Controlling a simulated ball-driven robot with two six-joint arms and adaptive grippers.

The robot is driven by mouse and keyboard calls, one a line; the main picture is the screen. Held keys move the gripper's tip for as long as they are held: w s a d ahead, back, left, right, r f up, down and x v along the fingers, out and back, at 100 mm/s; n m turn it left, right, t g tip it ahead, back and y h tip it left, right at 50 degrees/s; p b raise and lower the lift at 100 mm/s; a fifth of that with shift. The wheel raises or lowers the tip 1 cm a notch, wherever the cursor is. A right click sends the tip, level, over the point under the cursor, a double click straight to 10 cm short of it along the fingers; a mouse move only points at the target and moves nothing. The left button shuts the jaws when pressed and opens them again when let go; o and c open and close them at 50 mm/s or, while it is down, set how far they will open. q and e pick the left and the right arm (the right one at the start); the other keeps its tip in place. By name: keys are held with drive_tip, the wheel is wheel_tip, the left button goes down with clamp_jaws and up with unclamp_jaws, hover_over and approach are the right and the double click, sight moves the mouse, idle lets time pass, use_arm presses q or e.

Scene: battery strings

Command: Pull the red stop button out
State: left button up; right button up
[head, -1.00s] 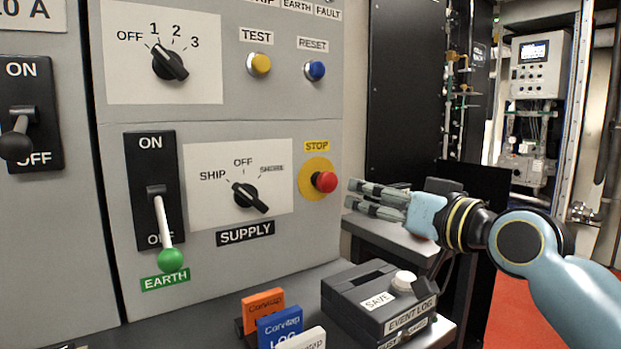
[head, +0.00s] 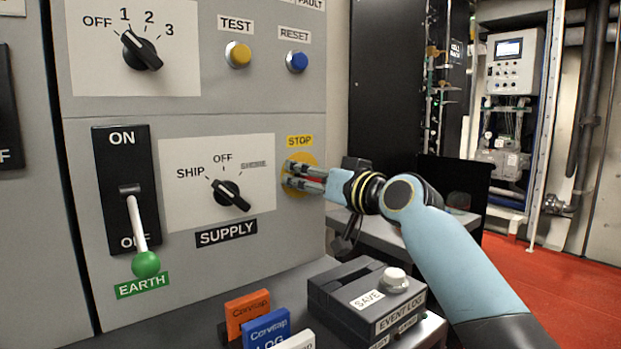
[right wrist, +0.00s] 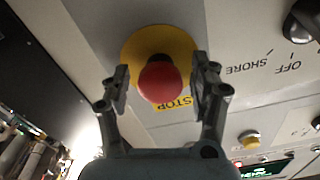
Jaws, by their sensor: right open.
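The red stop button (right wrist: 163,82) shows in the right wrist view as a red mushroom head on a dark stem, over a round yellow plate (right wrist: 150,45). In the head view the yellow plate (head: 296,184) is mostly covered by my right gripper (head: 290,174), and only a little red shows between the fingers. My right gripper also shows in the right wrist view (right wrist: 160,85). It is open, with one finger on each side of the red head; gaps show between fingers and head. A yellow STOP label (head: 300,141) sits above the plate. My left gripper is not in view.
The supply selector (head: 230,196) and the EARTH lever with its green knob (head: 146,264) are left of the stop button. The blue RESET button (head: 297,61) is above. The event log box (head: 365,295) stands on the ledge below, near my right arm.

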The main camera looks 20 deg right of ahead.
drive_tip(key=c, duration=0.6)
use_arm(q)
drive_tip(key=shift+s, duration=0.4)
use_arm(e)
clamp_jaws()
drive_tip(key=shift+s, duration=0.1)
drive_tip(key=shift+s+d+p, duration=0.25)
drive_tip(key=shift+s+p, duration=0.05)
drive_tip(key=shift+s, duration=0.4)
drive_tip(key=shift+o, duration=0.6)
unclamp_jaws()
drive_tip(key=o, duration=0.5)
drive_tip(key=shift+s+d, duration=0.1)
drive_tip(key=shift+s, duration=0.05)
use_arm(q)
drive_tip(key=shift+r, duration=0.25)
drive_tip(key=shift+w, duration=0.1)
